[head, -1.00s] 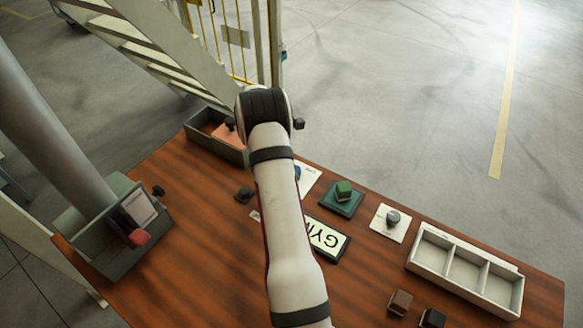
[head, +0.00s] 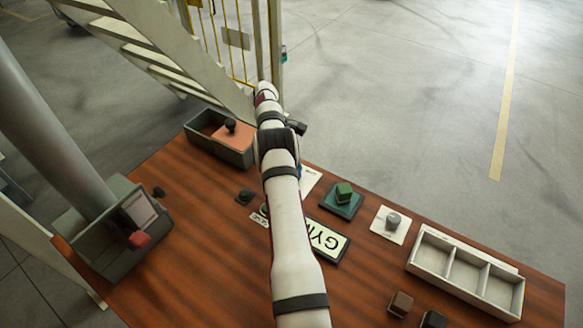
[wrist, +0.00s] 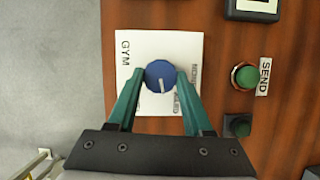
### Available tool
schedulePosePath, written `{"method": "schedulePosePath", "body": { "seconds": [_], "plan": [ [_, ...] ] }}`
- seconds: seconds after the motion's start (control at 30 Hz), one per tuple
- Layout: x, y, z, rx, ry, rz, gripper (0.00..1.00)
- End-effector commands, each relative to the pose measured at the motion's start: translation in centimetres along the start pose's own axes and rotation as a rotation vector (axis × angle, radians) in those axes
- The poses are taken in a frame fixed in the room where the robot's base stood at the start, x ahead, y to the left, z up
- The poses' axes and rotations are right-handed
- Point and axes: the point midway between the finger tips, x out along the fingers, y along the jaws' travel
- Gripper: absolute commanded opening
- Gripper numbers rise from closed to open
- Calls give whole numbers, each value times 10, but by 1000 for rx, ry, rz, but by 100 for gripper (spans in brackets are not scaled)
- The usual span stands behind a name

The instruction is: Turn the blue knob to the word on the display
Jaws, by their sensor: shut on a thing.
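The blue knob (wrist: 160,75) sits on a white card (wrist: 152,45) in the wrist view. A short white mark on it points down toward my gripper. The word GYM is printed along the card's left side; other words at the right are partly covered by a finger. My gripper (wrist: 161,84) has its teal fingers on both sides of the knob and is shut on it. In the head view the display (head: 326,239) shows upside-down letters beginning GY, the rest hidden by my arm.
A green button (wrist: 245,76) labelled SEND and a dark square knob (wrist: 238,125) lie right of the card.

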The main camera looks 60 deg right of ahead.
Motion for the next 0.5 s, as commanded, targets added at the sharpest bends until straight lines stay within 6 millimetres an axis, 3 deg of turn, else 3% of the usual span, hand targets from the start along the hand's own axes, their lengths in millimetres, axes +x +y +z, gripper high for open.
{"method": "schedulePosePath", "body": {
  "seconds": [0.5],
  "plan": [
    [0, 1, 0, 206, 0, -86, 0]
  ]
}}
